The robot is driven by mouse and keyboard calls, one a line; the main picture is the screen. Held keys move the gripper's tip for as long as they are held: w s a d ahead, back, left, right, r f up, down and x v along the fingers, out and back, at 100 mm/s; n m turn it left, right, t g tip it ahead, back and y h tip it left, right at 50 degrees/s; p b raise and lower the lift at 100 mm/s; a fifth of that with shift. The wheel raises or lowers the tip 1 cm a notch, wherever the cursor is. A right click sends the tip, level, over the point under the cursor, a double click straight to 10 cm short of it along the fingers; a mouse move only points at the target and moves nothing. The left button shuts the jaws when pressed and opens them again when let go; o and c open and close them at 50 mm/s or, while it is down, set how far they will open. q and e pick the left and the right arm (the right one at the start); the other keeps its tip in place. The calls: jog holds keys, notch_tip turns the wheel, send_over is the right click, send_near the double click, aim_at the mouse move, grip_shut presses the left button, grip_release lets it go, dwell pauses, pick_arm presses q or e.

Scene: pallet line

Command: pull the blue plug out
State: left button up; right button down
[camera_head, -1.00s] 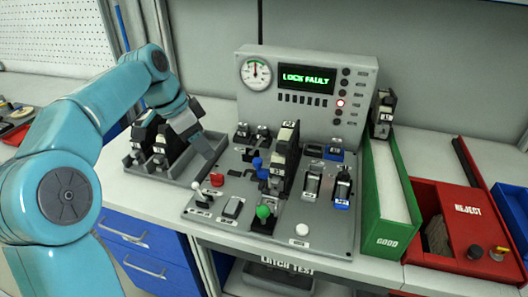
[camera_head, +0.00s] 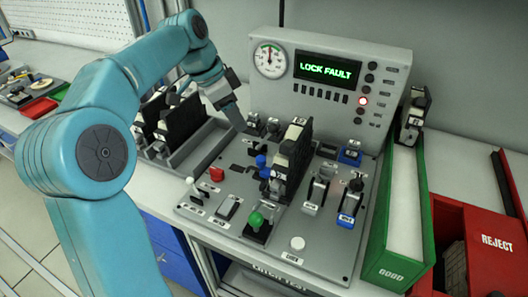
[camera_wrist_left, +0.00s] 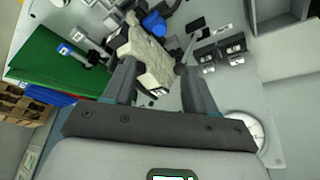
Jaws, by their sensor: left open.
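I cannot tell which is the blue plug. A blue-ended part (camera_wrist_left: 65,48) shows left of the fingers in the left wrist view. My left gripper (camera_head: 238,122) is over the back left of the panel, apart from both connectors. In the left wrist view its fingers (camera_wrist_left: 158,80) are spread, with a cream-and-black module (camera_wrist_left: 145,55) seen between them. My right gripper is out of view.
A console (camera_head: 330,100) reads LOCK FAULT. A green GOOD bin (camera_head: 400,262) and red REJECT bin (camera_head: 490,245) stand right. A rack (camera_head: 188,150) of black modules stands left.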

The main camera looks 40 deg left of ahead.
aim_at(261, 158)
pick_arm(q)
jog(key=x, duration=0.5)
jog(key=b+x, duration=0.1)
jog(key=x, duration=0.9)
jog(key=shift+s+f, duration=0.15)
jog(key=shift+f, duration=0.2)
jog(key=shift+d, duration=0.1)
